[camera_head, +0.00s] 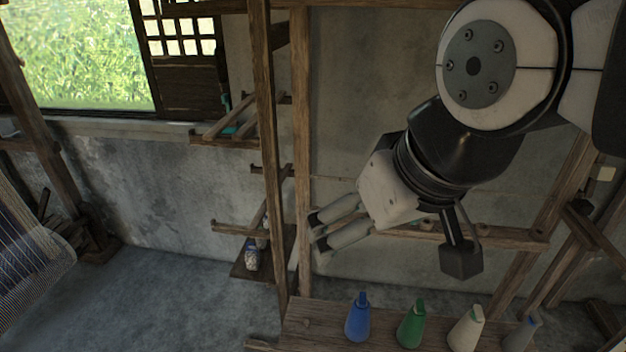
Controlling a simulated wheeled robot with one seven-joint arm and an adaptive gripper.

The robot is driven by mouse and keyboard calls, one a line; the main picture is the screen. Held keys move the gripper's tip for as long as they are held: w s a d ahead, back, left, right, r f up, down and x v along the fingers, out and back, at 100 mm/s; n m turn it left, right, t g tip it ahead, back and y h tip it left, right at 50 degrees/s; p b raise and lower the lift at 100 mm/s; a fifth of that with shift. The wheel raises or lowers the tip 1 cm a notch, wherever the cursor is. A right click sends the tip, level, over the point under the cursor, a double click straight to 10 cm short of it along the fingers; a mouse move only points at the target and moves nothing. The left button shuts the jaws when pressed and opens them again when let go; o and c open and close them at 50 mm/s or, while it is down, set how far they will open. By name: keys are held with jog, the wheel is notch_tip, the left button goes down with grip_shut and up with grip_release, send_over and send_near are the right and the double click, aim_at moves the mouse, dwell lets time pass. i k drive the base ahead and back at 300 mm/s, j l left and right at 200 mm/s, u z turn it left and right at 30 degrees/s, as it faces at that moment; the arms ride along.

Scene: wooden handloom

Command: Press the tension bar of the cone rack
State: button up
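The cone rack is a wooden frame with a bottom board (310,322) that bears several cones of yarn. A horizontal wooden bar (510,237) with small round knobs runs across the rack above the cones; it seems to be the tension bar, though I cannot be sure. My gripper (318,231) is to the left of most of this bar, near the upright post, with its fingers pointing left. The two fingers are apart and nothing shows between them. My gripper's body hides the bar's left part. I cannot see any contact with the bar.
A blue cone (358,320), a green cone (411,326) and a cream cone (466,329) stand on the board, with a grey one at right. Tall wooden posts (301,150) rise at my gripper's left. A loom (30,262) stands far left. Grey floor lies open between.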

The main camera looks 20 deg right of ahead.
aim_at(616, 256)
jog(key=j+z, duration=0.1)
jog(key=z, duration=1.95)
jog(key=k, duration=0.15)
jog(key=j+z, duration=0.05)
